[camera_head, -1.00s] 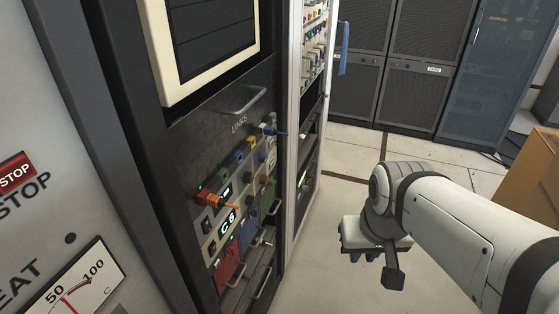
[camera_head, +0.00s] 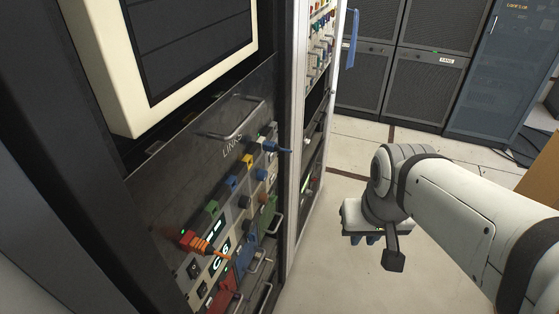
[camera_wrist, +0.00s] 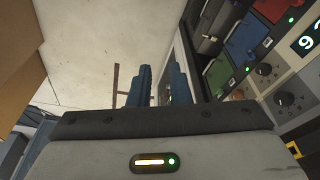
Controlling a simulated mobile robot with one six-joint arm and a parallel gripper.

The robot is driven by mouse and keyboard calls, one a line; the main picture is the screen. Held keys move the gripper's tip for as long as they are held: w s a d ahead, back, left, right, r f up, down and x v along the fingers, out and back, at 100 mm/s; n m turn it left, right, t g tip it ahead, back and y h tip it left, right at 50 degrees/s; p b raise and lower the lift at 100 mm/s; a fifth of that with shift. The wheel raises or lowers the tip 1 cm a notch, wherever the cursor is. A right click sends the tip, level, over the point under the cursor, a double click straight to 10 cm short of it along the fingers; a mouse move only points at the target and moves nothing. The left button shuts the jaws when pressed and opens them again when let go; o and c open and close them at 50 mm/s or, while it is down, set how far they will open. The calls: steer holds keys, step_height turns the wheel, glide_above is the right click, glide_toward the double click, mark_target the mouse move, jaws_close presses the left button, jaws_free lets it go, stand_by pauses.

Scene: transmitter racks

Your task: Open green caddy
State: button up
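The green caddy (camera_head: 269,212) is a small green front low in the LINKS rack panel, at the right end of a row with a blue and a red caddy. It also shows in the wrist view (camera_wrist: 217,77), right of my fingers. It looks closed, flush with its neighbours. My gripper (camera_head: 367,238) hangs over the floor to the right of the rack, apart from the caddy. In the wrist view its two blue fingers (camera_wrist: 159,88) stand apart with nothing between them, so it is open.
The blue caddy (camera_head: 247,262) and red caddy (camera_head: 222,296) have metal handles in front. Knobs, coloured plugs and an orange connector (camera_head: 198,243) stick out above. A white rack frame edge (camera_head: 303,190) stands beside the panel. Floor (camera_head: 335,285) is clear around my gripper.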

mark_target(279, 223)
steer(key=w+a+f+m+y+b, duration=0.1)
steer(key=w+a+f+y+b, duration=0.3)
steer(key=a+f+b, duration=0.45)
steer(key=w+a+f+m+y+b, duration=0.1)
steer(key=w+a+f+y+b, duration=0.2)
steer(key=a+f+y+b, duration=0.5)
steer(key=w+d+f+m+t+b, duration=0.3)
steer(key=w+f+t+b, duration=0.1)
steer(key=w+f+b, duration=0.3)
steer(key=w+d+f+m+t+b, duration=0.2)
steer(key=w+f+m+t+b, duration=0.15)
steer(key=w+f+b, duration=0.35)
steer(key=shift+n+t, duration=0.35)
steer(key=shift+t, duration=0.1)
steer(key=x, duration=0.7)
steer(key=shift+w+d+f, duration=0.15)
steer(key=shift+w+f, duration=0.1)
steer(key=shift+w, duration=0.4)
jaws_close()
